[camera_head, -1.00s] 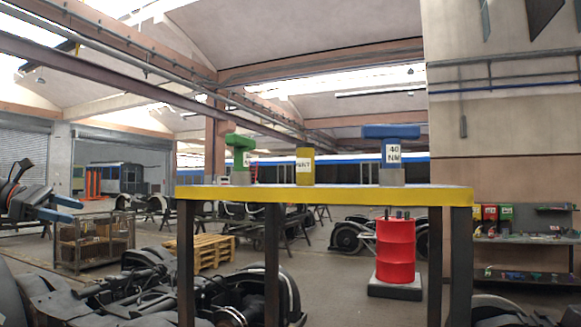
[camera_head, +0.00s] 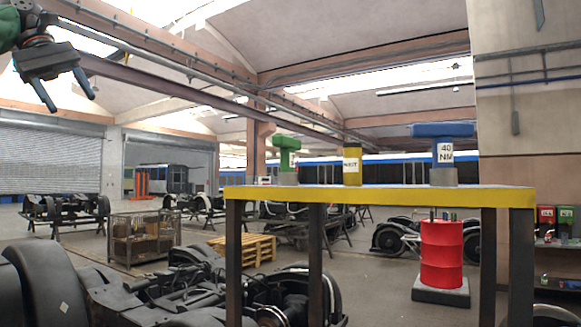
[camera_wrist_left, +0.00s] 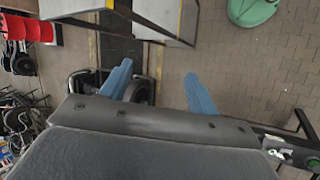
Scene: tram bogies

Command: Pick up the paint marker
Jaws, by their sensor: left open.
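The paint marker (camera_head: 352,165) is a yellow cylinder with a white label, upright on the yellow-edged table (camera_head: 370,195). It stands between a green T-shaped tool (camera_head: 287,157) and a blue-topped tool labelled 40 NM (camera_head: 444,152). My left gripper (camera_head: 71,102) is raised at the upper left of the head view, well apart from the marker. Its blue fingers are spread and empty; they also show in the left wrist view (camera_wrist_left: 158,72). I cannot make out the marker in the wrist view. My right gripper is not in view.
A red drum (camera_head: 441,253) stands on a grey base beneath the table's right part. A wooden pallet (camera_head: 245,249), a wire crate (camera_head: 143,238) and dark bogie parts (camera_head: 190,285) lie on the floor at the left. The air between my left gripper and the table looks clear.

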